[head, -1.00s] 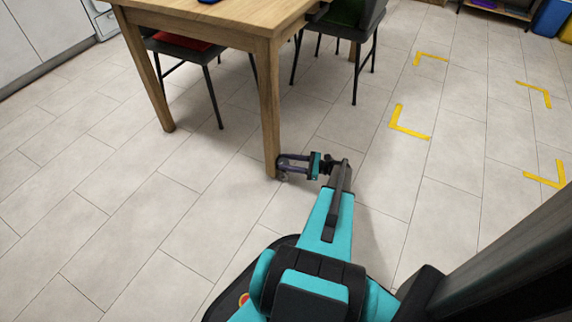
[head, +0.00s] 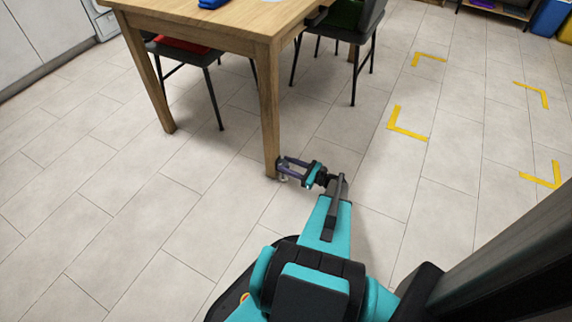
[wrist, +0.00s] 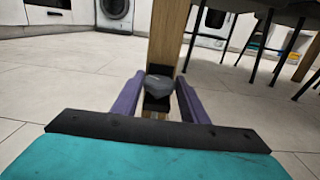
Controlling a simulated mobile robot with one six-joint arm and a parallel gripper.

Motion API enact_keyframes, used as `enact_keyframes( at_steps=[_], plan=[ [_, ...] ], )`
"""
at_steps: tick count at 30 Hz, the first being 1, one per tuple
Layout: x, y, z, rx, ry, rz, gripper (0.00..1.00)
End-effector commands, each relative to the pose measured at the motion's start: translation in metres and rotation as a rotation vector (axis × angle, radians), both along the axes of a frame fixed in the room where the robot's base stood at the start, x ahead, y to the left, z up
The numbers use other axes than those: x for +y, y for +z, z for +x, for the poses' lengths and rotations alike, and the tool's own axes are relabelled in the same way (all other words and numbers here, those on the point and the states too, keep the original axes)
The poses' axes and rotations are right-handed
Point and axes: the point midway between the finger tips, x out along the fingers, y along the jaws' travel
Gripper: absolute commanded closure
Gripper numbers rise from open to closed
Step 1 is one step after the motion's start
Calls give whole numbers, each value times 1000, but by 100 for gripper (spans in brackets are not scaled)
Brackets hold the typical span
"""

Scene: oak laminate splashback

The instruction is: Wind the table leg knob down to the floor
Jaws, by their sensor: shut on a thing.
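The wooden table (head: 205,30) stands at the upper left in the head view. Its near leg (head: 269,105) comes down to the floor beside my gripper. The leg also shows upright in the wrist view (wrist: 169,35). The grey knob (wrist: 160,84) is at the foot of that leg, between my purple fingers. My gripper (head: 281,168) is low by the floor, shut on the knob, and looks rolled at an angle in the head view.
Black chairs (head: 368,45) stand under and beside the table. A blue object (head: 211,4) lies on the tabletop. Yellow corner marks (head: 405,125) are on the floor to the right. The tiled floor around the leg is clear.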

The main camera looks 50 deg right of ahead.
Motion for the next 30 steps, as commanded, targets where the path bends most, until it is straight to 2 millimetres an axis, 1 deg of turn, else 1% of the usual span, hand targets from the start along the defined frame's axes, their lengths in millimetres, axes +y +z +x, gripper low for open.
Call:
enact_keyframes(
  at_steps=[1,6,12,18,28,29,30],
  plan=[
    [8,3,-3,0,-22,3,83],
    [10,2,-2,0,-122,2,83],
    [10,1,-2,0,-201,2,83],
    [9,1,-1,-2,-232,-1,83],
    [9,1,0,-3,-234,-1,83],
    [9,1,0,-3,-234,-1,59],
    [9,1,0,-4,-234,0,52]
  ],
)
